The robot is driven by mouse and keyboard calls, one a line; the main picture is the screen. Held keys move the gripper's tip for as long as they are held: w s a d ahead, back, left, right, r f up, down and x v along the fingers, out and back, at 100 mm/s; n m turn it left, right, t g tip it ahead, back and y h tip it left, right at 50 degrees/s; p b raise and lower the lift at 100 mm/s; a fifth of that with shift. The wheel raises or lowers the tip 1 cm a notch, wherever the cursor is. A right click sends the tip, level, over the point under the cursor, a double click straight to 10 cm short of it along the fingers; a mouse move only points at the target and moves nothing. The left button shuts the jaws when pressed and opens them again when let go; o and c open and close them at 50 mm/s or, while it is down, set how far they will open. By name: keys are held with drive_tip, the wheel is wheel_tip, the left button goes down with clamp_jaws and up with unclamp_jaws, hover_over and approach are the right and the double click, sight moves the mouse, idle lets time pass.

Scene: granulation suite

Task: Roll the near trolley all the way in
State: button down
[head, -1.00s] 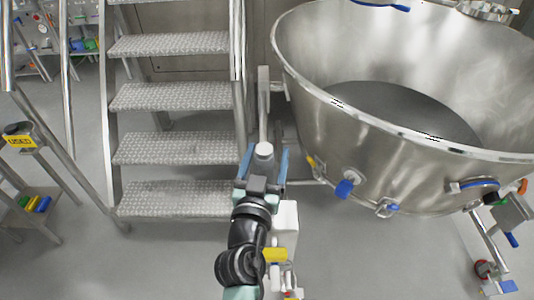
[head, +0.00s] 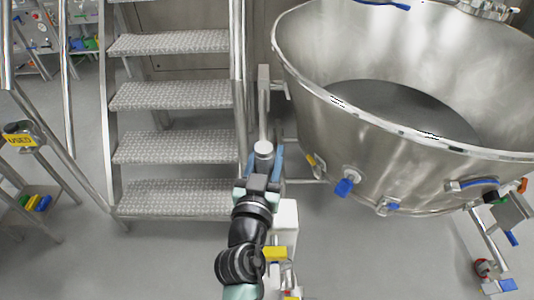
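The near trolley appears to be the one carrying the large round steel bowl (head: 318,118), filling the right of the head view; it is the only trolley I can make out. A grey push bar (head: 264,105) stands beside the bowl's left side and ends in a round pale grip (head: 263,148). My gripper (head: 264,160) has its blue fingers on both sides of this grip, close against it, and looks shut on it. The bowl's underside and most of the trolley frame are hidden.
Steel steps (head: 170,148) with a handrail stand just left of my gripper. A white box-like part (head: 286,215) with a yellow piece (head: 275,253) lies beside my arm.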

idle(0.8)
drive_tip(key=w+b, duration=0.1)
drive_tip(key=w, duration=0.1)
drive_tip(key=shift+w+r, duration=0.1)
drive_tip(key=shift+w, duration=0.3)
drive_tip(key=c, duration=0.8)
unclamp_jaws()
drive_tip(key=shift+r, duration=0.1)
drive_tip(key=o, duration=0.4)
drive_tip(key=shift+w+a, duration=0.1)
drive_tip(key=shift+s+f, duration=0.2)
